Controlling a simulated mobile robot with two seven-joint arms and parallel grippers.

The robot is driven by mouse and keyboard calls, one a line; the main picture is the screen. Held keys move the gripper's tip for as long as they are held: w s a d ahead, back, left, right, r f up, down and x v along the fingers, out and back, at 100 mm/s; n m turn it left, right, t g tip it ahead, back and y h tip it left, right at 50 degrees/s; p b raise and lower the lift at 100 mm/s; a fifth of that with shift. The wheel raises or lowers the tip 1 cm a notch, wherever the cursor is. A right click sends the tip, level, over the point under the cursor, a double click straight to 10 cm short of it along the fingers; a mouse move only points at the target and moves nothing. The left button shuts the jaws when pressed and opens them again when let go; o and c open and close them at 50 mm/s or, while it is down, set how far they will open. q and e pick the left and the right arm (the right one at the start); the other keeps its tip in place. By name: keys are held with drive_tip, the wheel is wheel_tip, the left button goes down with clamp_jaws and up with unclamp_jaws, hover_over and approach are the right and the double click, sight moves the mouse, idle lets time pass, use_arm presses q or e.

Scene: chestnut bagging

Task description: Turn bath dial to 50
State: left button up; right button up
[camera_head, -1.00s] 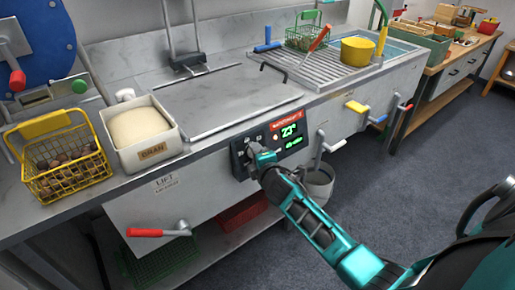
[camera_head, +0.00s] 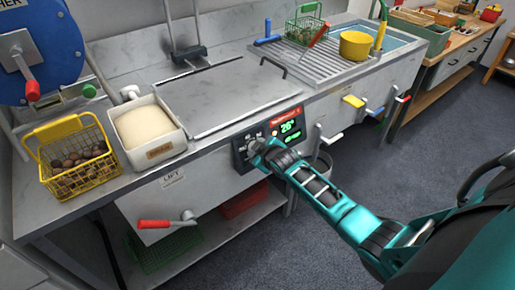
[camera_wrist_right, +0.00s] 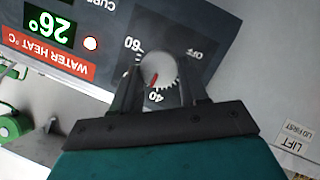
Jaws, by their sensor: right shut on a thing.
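The bath dial (camera_wrist_right: 158,70) is a pale, toothed knob on the dark control panel (camera_wrist_right: 198,22), which is also in the head view (camera_head: 240,159). My right gripper (camera_wrist_right: 160,85) is shut on the dial, one finger on each side. In the head view the right gripper (camera_head: 256,148) covers most of the dial. The dial's red mark lies near the 40 label, on the side towards 60; its exact setting is hard to read. The green display (camera_wrist_right: 49,33) reads 26°, under the label WATER HEAT °C. My left gripper is not in view.
The bath's closed lid (camera_head: 225,95) lies above the panel. A yellow basket of chestnuts (camera_head: 78,165) and a bran box (camera_head: 147,132) stand to the left. A red-handled lever (camera_head: 155,224) and several other levers stick out from the front. Open floor lies to the right.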

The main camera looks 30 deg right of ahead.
drive_tip(key=shift+d+m+g+y, duration=0.2)
drive_tip(key=shift+m+y, duration=0.5)
drive_tip(key=shift+m, duration=0.95)
drive_tip(key=shift+d+m+g+y, duration=0.2)
drive_tip(key=shift+m+y, duration=0.5)
drive_tip(key=shift+m, duration=0.95)
drive_tip(key=o, duration=1.1)
drive_tip(key=shift+c, duration=0.2)
drive_tip(key=shift+r, duration=0.1)
drive_tip(key=v, duration=1.2)
drive_tip(key=shift+s+r, duration=0.25)
drive_tip(key=shift+s, duration=0.05)
